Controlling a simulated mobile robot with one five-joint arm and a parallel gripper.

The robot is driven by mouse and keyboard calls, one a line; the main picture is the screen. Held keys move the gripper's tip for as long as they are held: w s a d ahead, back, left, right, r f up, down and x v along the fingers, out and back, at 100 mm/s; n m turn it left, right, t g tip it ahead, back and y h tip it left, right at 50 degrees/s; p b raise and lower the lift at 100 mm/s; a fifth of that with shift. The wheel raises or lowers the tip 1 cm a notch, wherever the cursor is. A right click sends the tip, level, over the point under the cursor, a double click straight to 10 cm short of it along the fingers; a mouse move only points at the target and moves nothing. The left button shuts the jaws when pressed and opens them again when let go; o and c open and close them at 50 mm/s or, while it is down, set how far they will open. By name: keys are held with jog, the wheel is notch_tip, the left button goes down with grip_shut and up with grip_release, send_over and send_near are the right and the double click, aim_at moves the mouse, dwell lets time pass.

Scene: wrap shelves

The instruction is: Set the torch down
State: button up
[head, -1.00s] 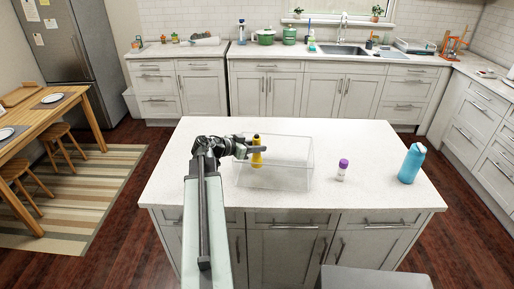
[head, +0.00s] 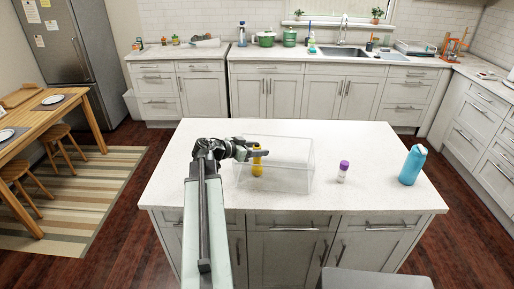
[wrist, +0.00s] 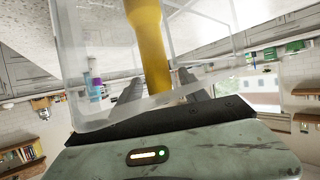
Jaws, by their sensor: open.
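The yellow torch (head: 257,167) stands roughly upright within the outline of the clear box (head: 290,182), in its left part, in the head view. Its base appears low in the box, but I cannot tell for sure that it touches the floor. My gripper (head: 260,153) is at the torch's upper part, with the jaws open. In the wrist view, the torch (wrist: 150,45) shows between my spread fingers, and clear box walls (wrist: 85,60) surround it. The finger tips are partly hidden behind the clear wall.
The box stands on a white island top (head: 365,150). A small white bottle with a purple cap (head: 343,171) stands right of the box, and a blue bottle (head: 412,165) stands farther right. The counter between them is clear.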

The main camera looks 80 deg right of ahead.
jog(key=p+v, duration=0.4)
jog(key=v, duration=0.8)
jog(key=shift+r, duration=0.25)
jog(key=w+a+f+n+t+y, duration=0.1)
jog(key=w+a+f+n+t, duration=0.25)
jog(key=w+a, duration=0.6)
jog(key=w+a+f+n+t+y, duration=0.15)
jog(key=w+a+f+n, duration=0.45)
jog(key=w, duration=0.6)
jog(key=w+a+f+n+t+y, duration=0.1)
jog(key=w+a+n+t, duration=0.25)
jog(key=w+a, duration=0.6)
jog(key=w+a+f+n+y, duration=0.1)
jog(key=w+a+n+y, duration=0.1)
jog(key=a, duration=1)
jog(key=w+a+f+n+y, duration=0.1)
jog(key=w+a+n, duration=0.3)
jog(key=a, duration=0.9)
jog(key=w+a+f+n+y, duration=0.2)
jog(key=a+n, duration=0.5)
jog(key=a, duration=0.5)
jog(key=shift+w+a+n+t+y, duration=0.25)
jog(key=shift+w+n+t+y, duration=0.25)
jog(key=shift+w, duration=0.55)
